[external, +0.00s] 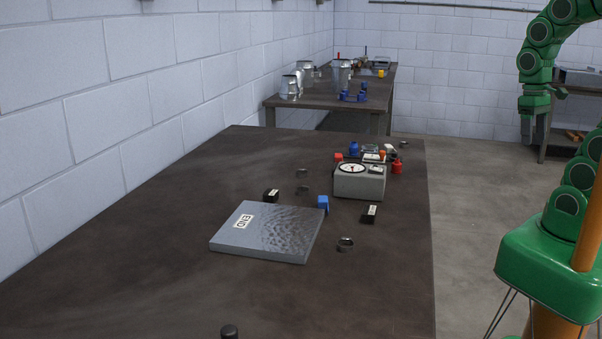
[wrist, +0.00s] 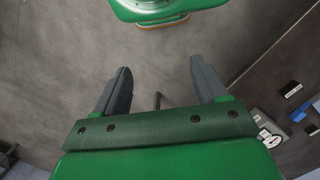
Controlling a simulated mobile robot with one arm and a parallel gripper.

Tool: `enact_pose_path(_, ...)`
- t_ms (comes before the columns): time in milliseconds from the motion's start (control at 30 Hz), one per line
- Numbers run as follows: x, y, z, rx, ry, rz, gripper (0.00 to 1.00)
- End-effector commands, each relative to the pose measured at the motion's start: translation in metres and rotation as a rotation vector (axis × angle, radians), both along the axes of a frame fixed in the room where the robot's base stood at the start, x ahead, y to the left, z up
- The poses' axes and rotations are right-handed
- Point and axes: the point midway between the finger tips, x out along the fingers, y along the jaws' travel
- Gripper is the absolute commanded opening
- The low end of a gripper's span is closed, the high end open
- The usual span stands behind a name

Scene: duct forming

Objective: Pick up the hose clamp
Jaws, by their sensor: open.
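Several small metal rings that look like hose clamps lie on the dark table in the external view. One hose clamp (external: 345,243) is right of the grey plate, near the table's right side. Two more rings (external: 302,188) lie near the table's middle, and another ring (external: 403,144) is at the far right corner. I cannot tell which one the task means. My gripper (external: 533,128) hangs pointing down over the floor, right of the table and away from all the rings. The wrist view shows its two fingers (wrist: 160,66) spread apart with nothing held between them. No ring is clear there.
A second table (external: 335,103) stands behind. The table's front left is largely clear.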

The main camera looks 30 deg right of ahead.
Motion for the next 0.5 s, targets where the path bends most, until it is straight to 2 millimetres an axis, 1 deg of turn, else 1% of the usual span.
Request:
enact_pose_path(67,0.003,0.002,0.000,0.002,0.001,-0.002,0.72)
enact_pose_path(167,0.012,0.008,0.000,0.007,0.002,-0.013,0.72)
enact_pose_path(267,0.030,0.020,0.002,0.016,-0.001,-0.036,0.72)
enact_pose_path(500,0.078,0.063,0.000,0.041,0.004,-0.112,0.72)
